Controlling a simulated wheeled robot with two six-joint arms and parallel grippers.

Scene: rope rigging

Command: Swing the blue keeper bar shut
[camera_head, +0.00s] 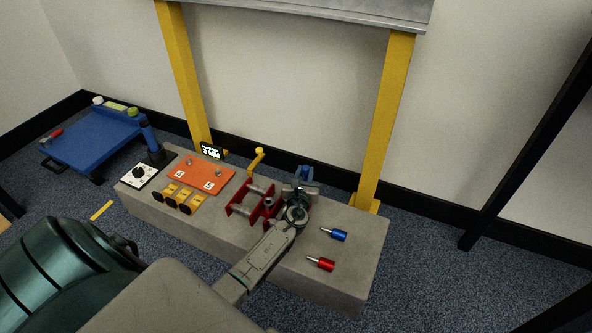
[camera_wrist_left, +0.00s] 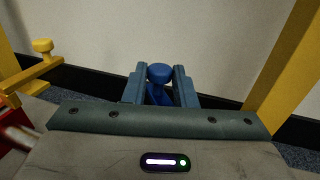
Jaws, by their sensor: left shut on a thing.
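The blue keeper bar (camera_head: 304,171) shows only in part in the head view, at the back of the concrete block, partly hidden by my gripper. In the left wrist view its rounded blue knob (camera_wrist_left: 160,73) sits between my two fingers. My left gripper (camera_head: 302,182) reaches over the block from the front and is shut on the keeper bar. The bar's far end and its pivot are hidden. My right gripper is in neither view.
A red winch frame (camera_head: 241,209) with a yellow crank (camera_head: 257,158) stands just left of my gripper. Blue (camera_head: 338,235) and red (camera_head: 324,264) pins lie to the right on the block (camera_head: 362,253). Yellow posts (camera_head: 384,110) rise behind.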

